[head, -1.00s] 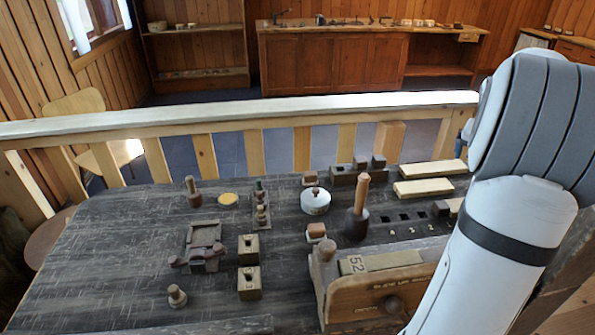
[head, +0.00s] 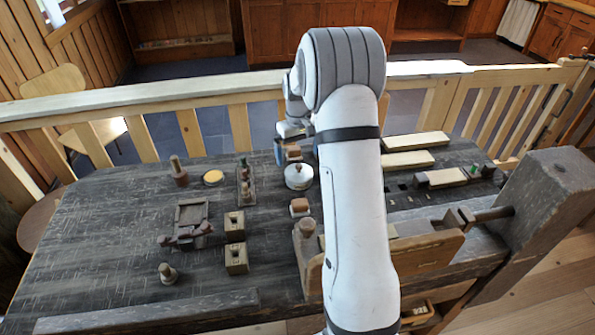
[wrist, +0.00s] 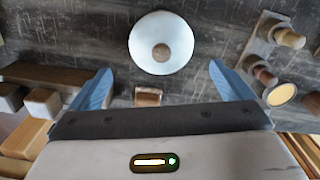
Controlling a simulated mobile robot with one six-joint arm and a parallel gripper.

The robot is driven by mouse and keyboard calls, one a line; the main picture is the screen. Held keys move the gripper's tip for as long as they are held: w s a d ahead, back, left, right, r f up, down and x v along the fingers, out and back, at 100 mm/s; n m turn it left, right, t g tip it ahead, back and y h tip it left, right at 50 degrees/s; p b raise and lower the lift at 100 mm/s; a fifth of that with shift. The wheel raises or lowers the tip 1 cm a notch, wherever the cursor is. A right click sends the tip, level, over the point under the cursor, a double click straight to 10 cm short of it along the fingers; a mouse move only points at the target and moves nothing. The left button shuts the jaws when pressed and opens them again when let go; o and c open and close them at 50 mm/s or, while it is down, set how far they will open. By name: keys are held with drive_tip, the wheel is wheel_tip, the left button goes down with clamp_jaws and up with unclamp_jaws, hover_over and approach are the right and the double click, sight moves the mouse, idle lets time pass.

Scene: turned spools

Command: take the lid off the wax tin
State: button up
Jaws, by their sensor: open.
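The wax tin (head: 299,178) is a round, pale tin standing upright on the dark bench, with a lid and a brown knob (head: 298,167) on top. The wrist view shows it from above, the pale lid (wrist: 146,52) with the knob (wrist: 161,52) at its middle. The lid is on the tin. My gripper (wrist: 160,68) is open and empty. Its two blue fingers are spread wider than the lid, with the tin beyond their tips and centred between them. In the head view my arm hides most of the gripper, behind the tin.
A small brown block (wrist: 148,96) lies close to the tin. A yellow disc (head: 213,177) and a rack of turned pegs (head: 245,187) are to its left. Another small block (head: 300,206) is in front. My arm hides part of the bench.

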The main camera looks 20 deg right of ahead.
sight(299, 164)
drive_tip(key=f, duration=0.2)
drive_tip(key=s+f+p, duration=0.1)
drive_tip(key=f, duration=0.1)
drive_tip(key=shift+a+f, duration=0.15)
drive_tip(key=shift+f, duration=0.1)
drive_tip(key=shift+w+f, duration=0.15)
drive_tip(key=shift+f, duration=0.2)
drive_tip(key=shift+c, duration=0.2)
drive_tip(key=c, duration=0.9)
